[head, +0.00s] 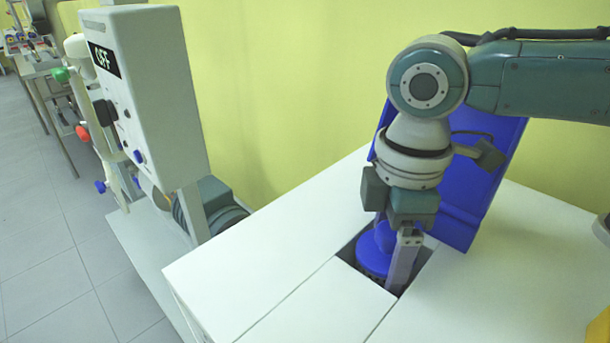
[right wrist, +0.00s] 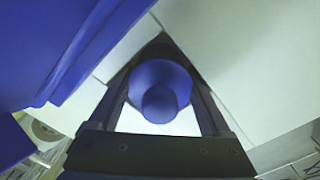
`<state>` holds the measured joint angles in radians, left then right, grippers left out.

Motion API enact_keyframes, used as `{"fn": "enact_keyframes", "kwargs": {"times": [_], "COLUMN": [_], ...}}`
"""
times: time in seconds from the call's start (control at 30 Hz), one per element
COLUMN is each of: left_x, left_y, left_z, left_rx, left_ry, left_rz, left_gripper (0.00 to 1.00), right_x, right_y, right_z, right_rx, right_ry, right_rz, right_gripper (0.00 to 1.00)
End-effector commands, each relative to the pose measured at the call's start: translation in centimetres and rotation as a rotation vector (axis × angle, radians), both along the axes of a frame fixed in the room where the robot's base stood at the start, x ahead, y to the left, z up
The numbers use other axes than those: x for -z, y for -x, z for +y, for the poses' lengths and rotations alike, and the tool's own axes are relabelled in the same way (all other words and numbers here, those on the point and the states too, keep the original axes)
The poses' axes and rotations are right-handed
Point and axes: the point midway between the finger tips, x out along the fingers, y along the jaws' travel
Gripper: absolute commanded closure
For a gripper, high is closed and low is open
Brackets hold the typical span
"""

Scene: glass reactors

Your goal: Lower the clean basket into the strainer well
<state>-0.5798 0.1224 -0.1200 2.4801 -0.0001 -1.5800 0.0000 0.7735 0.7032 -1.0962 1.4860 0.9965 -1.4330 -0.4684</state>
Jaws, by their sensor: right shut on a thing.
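The basket (head: 374,252) shows as a blue round top at the square strainer well (head: 351,252), a dark opening in the white worktop. Its lower part is dark and mostly hidden by the well's edge and my gripper, so I cannot tell how deep it sits. My right gripper (head: 402,262) points down over the well, fingers at the opening, shut on the basket. In the right wrist view the basket's round blue top and knob (right wrist: 160,92) lie between the two dark fingers (right wrist: 160,104).
A tall blue panel (head: 472,200) stands tilted right behind the well, close to my right wrist. A grey box marked OFF (head: 150,85) stands at the left. The white worktop (head: 270,260) is clear in front. A yellow thing (head: 599,329) shows at the lower right.

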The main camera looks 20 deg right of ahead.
Motion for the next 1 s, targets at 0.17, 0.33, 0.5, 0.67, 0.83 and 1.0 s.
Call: {"fn": "enact_keyframes", "kwargs": {"times": [0.17, 0.33, 0.5, 0.67, 0.83, 1.0], "left_x": [0.0, 0.3, 0.5, 0.8, 0.7, 0.7], "left_y": [0.0, 0.0, 0.0, 0.0, 0.0, 0.0], "left_z": [-0.2, -0.2, -0.2, -0.2, -0.1, 0.0], "left_rx": [-0.004, -0.005, -0.005, -0.004, -0.002, 0.001], "left_ry": [0.006, 0.008, 0.008, 0.007, 0.004, -0.001], "left_rz": [0.0, 0.0, 0.0, 0.0, 0.001, 0.0], "left_gripper": [0.5, 0.5, 0.5, 0.5, 0.5, 0.5], "right_x": [0.1, 0.5, 1.1, 1.6, 1.7, 1.7], "right_y": [0.0, 0.0, 0.0, 0.0, 0.0, 0.0], "right_z": [0.0, 0.0, 0.0, 0.0, 0.0, 0.0], "right_rx": [0.0, 0.0, -0.001, 0.0, 0.0, 0.0], "right_ry": [-0.001, 0.0, 0.0, 0.001, 0.0, 0.0], "right_rz": [0.0, 0.0, 0.0, 0.0, -0.001, -0.001], "right_gripper": [0.88, 0.88, 0.88, 0.88, 0.88, 0.11]}}
